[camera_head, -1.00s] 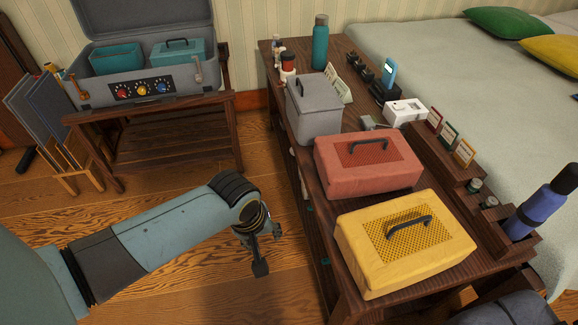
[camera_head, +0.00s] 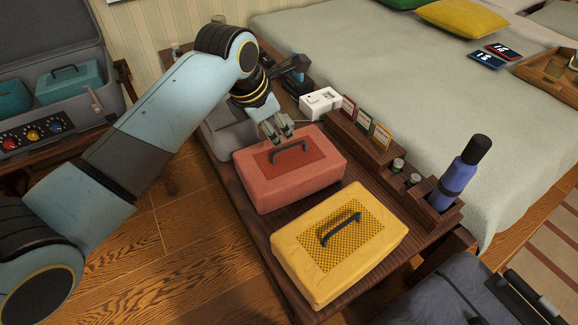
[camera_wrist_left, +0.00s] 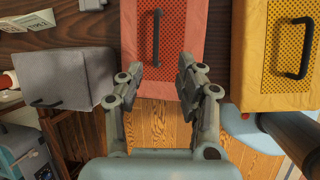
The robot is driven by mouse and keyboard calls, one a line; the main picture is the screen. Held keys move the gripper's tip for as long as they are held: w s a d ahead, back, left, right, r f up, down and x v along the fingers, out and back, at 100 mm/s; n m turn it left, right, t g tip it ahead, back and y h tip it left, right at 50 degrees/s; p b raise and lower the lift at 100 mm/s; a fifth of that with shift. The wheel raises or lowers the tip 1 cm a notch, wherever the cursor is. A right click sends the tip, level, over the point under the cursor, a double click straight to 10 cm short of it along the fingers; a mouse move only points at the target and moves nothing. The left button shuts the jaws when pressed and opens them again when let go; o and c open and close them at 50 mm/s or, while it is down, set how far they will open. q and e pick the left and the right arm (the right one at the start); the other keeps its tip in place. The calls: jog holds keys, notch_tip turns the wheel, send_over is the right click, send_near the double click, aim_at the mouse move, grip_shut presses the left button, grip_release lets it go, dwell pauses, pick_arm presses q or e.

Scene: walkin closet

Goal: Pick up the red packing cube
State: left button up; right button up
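The red packing cube (camera_head: 304,182) sits on the dark wooden bench between a grey cube and a yellow cube. Its dark handle (camera_head: 290,152) stands up from the mesh top panel. My left gripper (camera_head: 279,137) is above the red cube's back left edge, short of the handle in the picture. In the left wrist view the fingers (camera_wrist_left: 157,84) are apart with nothing between them, and the red cube (camera_wrist_left: 189,40) with its handle lies beyond the fingertips. My right gripper is not in view.
The yellow packing cube (camera_head: 292,262) stands close in front of the red one. The grey cube (camera_wrist_left: 67,78) is on the other side, partly hidden by my arm in the head view. A wooden organiser (camera_head: 372,148) and a blue bottle (camera_head: 459,175) line the bed side.

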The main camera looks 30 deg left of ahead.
aim_at(289, 146)
pick_arm(q)
jog(key=b+x, duration=0.1)
jog(key=x, duration=0.3)
jog(key=shift+f, duration=0.2)
jog(key=b+x, duration=0.2)
jog(key=x, duration=0.3)
jog(key=shift+w+a+f, duration=0.15)
jog(key=shift+w+a, duration=0.05)
jog(key=shift+w, duration=0.1)
grip_shut()
